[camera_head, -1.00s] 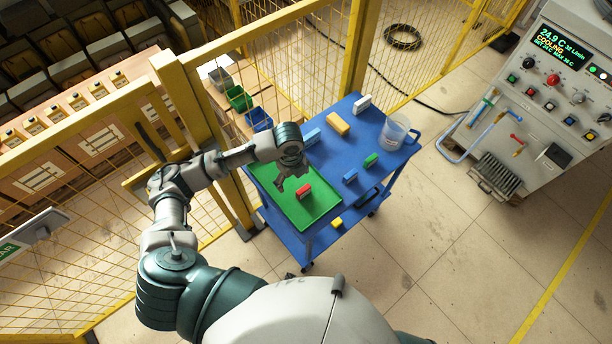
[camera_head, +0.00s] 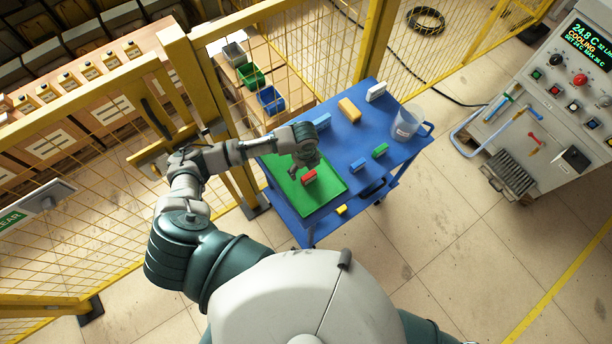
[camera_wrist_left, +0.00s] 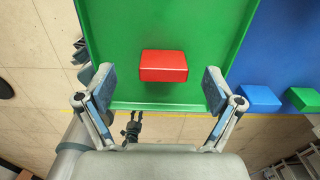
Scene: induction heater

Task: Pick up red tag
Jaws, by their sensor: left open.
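The red tag (camera_head: 309,176) is a small red block lying on the green tray (camera_head: 325,196) on the blue cart. My left gripper (camera_head: 303,174) is above the tray, close to the red tag. In the left wrist view the red tag (camera_wrist_left: 164,66) lies ahead of the open fingers of my left gripper (camera_wrist_left: 158,90), roughly centred between them. The fingers are spread wide and nothing is between their tips. Whether the fingertips are at the tag's height cannot be told. My right gripper is not in view.
The blue cart (camera_head: 350,145) also holds blue blocks (camera_head: 358,165), a green block (camera_head: 380,151), a yellow block (camera_head: 349,110), a white block (camera_head: 376,92) and a clear jug (camera_head: 405,125). A yellow mesh fence (camera_head: 310,60) stands behind. A control panel (camera_head: 570,100) is at the right.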

